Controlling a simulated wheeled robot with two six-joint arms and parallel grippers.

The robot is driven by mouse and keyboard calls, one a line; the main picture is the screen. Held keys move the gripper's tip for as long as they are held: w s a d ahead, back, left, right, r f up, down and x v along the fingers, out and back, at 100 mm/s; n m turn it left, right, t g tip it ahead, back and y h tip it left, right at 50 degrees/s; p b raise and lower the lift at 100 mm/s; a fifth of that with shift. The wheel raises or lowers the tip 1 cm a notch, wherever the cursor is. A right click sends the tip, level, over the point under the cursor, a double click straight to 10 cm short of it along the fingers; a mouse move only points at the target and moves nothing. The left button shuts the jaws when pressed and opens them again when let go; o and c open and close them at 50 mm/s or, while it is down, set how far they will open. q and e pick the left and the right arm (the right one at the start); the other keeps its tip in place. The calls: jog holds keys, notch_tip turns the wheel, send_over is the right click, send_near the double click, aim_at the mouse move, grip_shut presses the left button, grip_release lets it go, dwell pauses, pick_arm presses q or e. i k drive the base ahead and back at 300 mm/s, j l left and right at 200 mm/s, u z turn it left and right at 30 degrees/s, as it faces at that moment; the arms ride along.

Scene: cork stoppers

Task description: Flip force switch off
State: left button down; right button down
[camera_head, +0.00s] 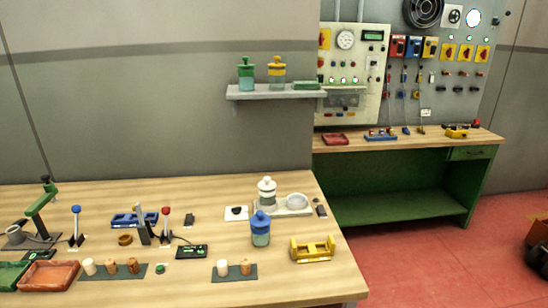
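No switch is readably labelled "force", so I cannot tell which one it is. On the near workbench (330,283) stand a blue-knobbed lever (76,222) and a red-knobbed lever (166,222), both about upright. A small dark box (191,252) with a green display lies right of the red-knobbed lever. A small dark switch-like piece (320,208) lies at the bench's right edge. On the back wall, a control panel (352,75) and a grey board (462,105) carry several small switches and knobs, too small to read. Neither gripper shows.
Cork stoppers (133,265) stand on dark mats. A blue-lidded jar (260,232), yellow holder (313,249), white bottle (266,190) and red tray (48,276) are on the near bench. A green bench (395,178) stands behind right. Red floor (420,255) is open between.

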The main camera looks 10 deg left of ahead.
aim_at(21, 221)
jog(key=u, duration=1.85)
jog(key=i+j+u, duration=0.1)
jog(key=i+j, duration=0.85)
jog(key=i, duration=0.15)
jog(key=i+j+u, duration=0.15)
jog(key=i+j, duration=0.3)
jog(key=i, duration=0.1)
